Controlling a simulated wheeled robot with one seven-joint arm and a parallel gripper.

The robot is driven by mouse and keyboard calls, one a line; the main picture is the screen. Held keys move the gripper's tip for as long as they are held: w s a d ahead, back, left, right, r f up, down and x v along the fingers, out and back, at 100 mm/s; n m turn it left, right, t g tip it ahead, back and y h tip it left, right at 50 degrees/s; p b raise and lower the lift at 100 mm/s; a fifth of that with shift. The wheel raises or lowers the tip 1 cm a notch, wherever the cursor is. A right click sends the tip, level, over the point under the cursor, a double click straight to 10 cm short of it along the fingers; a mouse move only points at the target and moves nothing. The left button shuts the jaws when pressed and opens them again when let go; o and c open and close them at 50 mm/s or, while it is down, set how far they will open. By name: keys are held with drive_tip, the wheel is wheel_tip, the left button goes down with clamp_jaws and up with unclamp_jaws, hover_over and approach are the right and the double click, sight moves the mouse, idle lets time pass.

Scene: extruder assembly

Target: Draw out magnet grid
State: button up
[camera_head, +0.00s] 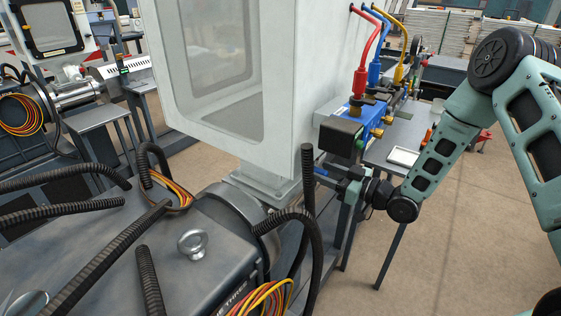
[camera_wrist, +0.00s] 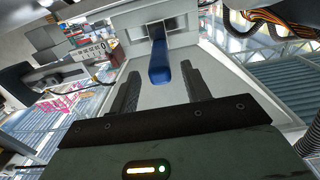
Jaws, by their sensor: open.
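The magnet grid shows as a blue handle (camera_wrist: 159,66) that sticks out of a dark slot in a pale grey housing in the wrist view. Its body is hidden inside the housing. A small blue end, likely the same handle (camera_head: 320,171), shows beside the machine in the head view. My gripper (camera_wrist: 163,75) is open, with one dark finger on each side of the handle. Gaps show between the handle and both fingers. In the head view my gripper (camera_head: 338,181) is small and partly dark, close to the housing's right side.
The large white housing (camera_head: 290,90) stands over the grey machine body (camera_head: 170,255). A blue valve block (camera_head: 360,130) with red, blue and yellow hoses is just above my gripper. Black corrugated hoses (camera_head: 309,200) rise to its left. Open floor (camera_head: 470,240) lies to the right.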

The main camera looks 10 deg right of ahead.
sight(310, 166)
drive_tip(key=p+x, duration=0.2)
drive_tip(key=x, duration=0.2)
drive_tip(key=shift+w+a+r, duration=0.1)
drive_tip(key=shift+a+r, duration=0.05)
drive_tip(key=shift+a, duration=0.15)
drive_tip(key=shift+w+a, duration=0.25)
drive_tip(key=shift+w, duration=0.05)
clamp_jaws()
